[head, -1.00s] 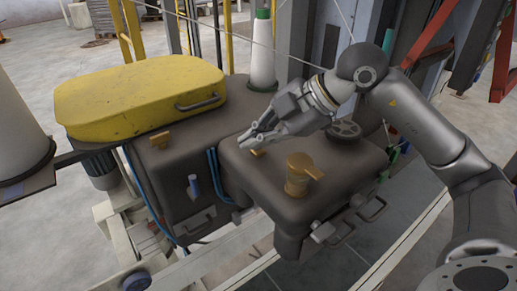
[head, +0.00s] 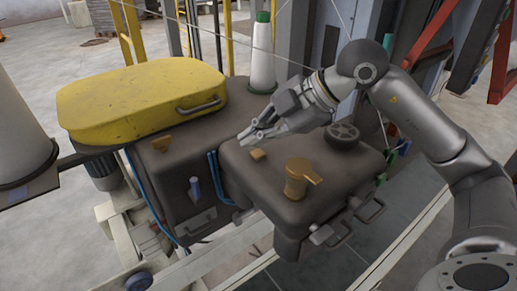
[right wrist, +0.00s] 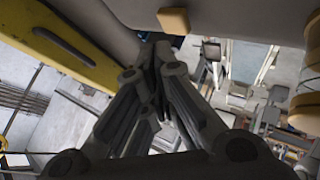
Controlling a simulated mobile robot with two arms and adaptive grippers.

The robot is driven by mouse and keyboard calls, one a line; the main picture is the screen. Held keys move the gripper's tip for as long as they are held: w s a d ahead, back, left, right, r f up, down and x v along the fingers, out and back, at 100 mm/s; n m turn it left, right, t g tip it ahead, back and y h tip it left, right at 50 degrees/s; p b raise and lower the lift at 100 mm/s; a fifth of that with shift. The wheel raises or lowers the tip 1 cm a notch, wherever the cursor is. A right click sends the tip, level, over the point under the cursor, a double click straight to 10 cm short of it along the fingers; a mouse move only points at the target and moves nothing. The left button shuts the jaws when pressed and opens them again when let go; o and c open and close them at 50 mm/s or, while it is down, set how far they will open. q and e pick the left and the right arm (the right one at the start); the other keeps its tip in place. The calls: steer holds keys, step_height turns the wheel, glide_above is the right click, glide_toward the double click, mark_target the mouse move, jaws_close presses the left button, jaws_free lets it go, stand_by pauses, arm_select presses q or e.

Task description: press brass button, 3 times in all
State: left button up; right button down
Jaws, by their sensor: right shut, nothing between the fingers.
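A small brass block (head: 258,155), which looks like the brass button, sits on top of the dark machine housing (head: 225,158). It also shows at the top of the right wrist view (right wrist: 173,20). My right gripper (head: 243,140) is shut and empty. Its fingertips are just behind and left of the block in the head view, apparently a little above the housing; a gap shows between tips and block in the right wrist view (right wrist: 156,48). My left gripper is not in view.
A brass knob with a side lever (head: 298,180) stands right of the block. A dark handwheel (head: 343,134) is behind it. Another brass piece (head: 161,143) and a blue toggle (head: 195,187) are at the left. A yellow cover (head: 140,100) and white spool (head: 262,60) stand behind.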

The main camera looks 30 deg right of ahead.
mark_target(257, 155)
steer(key=shift+r, duration=0.1)
step_height(257, 155, up, 6)
steer(key=p, duration=0.5)
stand_by(0.4)
stand_by(1.5)
